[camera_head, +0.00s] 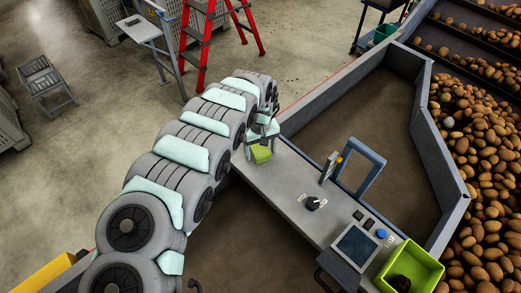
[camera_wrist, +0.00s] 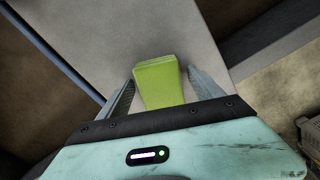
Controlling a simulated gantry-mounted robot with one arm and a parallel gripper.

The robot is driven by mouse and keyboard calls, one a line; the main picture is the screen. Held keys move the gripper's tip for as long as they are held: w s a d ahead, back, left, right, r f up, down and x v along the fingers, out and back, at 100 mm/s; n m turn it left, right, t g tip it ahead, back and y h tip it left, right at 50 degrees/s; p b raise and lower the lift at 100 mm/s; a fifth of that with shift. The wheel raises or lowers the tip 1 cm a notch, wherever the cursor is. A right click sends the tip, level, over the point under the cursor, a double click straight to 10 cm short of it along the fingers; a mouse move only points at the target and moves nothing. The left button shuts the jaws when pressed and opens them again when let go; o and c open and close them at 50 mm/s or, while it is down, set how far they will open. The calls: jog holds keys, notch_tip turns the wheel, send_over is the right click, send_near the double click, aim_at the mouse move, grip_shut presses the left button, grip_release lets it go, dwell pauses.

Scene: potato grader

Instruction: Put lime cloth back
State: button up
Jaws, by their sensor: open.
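The lime cloth (camera_head: 261,153) is a small folded green pad lying on the grey ledge, at the ledge's far left end in the head view. In the wrist view the cloth (camera_wrist: 159,82) lies between the two fingers, with a gap on each side. My gripper (camera_wrist: 166,88) is open around it. In the head view my gripper (camera_head: 262,143) is at the end of my arm, right over the cloth, and partly hides it.
A lime green tray (camera_head: 422,262) with a dark item inside stands at the ledge's near right end. On the grey ledge (camera_head: 285,190) are a knob (camera_head: 314,203), a blue-grey frame (camera_head: 372,176) and a screen (camera_head: 356,245). Potatoes (camera_head: 480,170) fill the right side.

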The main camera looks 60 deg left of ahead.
aim_at(260, 150)
jog(key=shift+r+b, duration=0.4)
jog(key=shift+r, duration=1.1)
notch_tip(260, 150, up, 7)
jog(key=shift+a+p, duration=0.1)
jog(key=shift+p, duration=0.55)
notch_tip(260, 150, up, 2)
jog(key=shift+r, duration=0.1)
dwell(1.0)
